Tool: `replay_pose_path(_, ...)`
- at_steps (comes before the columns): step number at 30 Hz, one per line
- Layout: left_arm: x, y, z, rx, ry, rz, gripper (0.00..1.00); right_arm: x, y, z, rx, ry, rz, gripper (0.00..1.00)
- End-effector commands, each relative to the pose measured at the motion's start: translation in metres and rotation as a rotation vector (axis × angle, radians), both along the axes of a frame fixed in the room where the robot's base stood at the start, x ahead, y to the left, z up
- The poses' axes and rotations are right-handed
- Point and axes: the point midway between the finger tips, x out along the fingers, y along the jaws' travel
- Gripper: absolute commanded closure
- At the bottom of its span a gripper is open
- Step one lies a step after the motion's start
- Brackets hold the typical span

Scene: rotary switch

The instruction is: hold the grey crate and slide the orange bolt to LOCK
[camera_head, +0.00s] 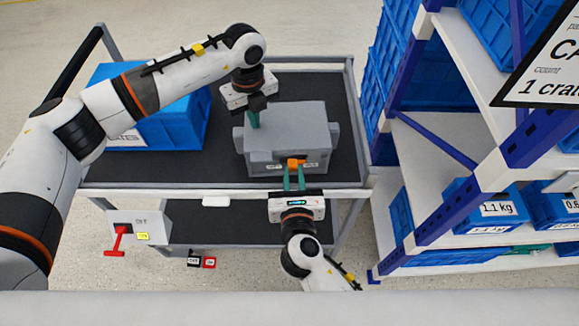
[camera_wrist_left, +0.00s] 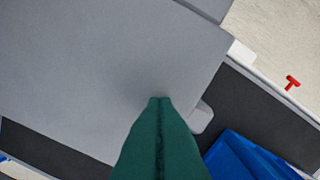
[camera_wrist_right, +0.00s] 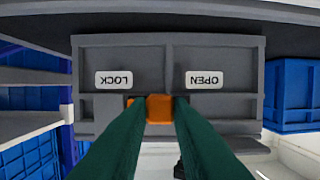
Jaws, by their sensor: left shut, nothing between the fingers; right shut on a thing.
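The grey crate (camera_head: 300,122) sits on the cart's dark top, and its front face (camera_wrist_right: 215,55) fills the right wrist view. My left gripper (camera_head: 254,124) is shut and empty, its tips at the crate's top near the left end; contact is hard to confirm. In the left wrist view its green fingers (camera_wrist_left: 160,100) are together over the grey top. My right gripper (camera_head: 295,178) is shut on the orange bolt (camera_wrist_right: 157,107) at the front.
A blue crate (camera_head: 185,125) stands left of the grey crate on the cart (camera_head: 345,100). A shelf rack (camera_head: 440,225) with blue bins is close on the right. A box with a red handle (camera_head: 118,240) hangs at the cart's front left.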

Motion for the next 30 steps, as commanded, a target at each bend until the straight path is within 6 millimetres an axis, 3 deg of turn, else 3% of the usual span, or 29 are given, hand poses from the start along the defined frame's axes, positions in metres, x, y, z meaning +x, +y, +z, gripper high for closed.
replay_pose_path(16,-0.003,0.001,-0.006,0.005,0.012,-0.001,1.00,0.000,-0.014,-0.001,0.000,0.001,0.001,1.00)
replay_pose_path(17,-0.003,0.001,-0.006,0.005,0.012,-0.001,1.00,0.000,-0.013,-0.001,0.001,0.001,0.001,0.76)
replay_pose_path(20,-0.003,0.001,-0.006,0.005,0.012,-0.001,1.00,0.000,-0.013,-0.001,0.001,0.001,0.001,0.60)
replay_pose_path(30,-0.003,0.001,-0.006,0.005,0.012,-0.001,1.00,-0.003,-0.013,0.000,0.000,0.001,0.001,0.60)
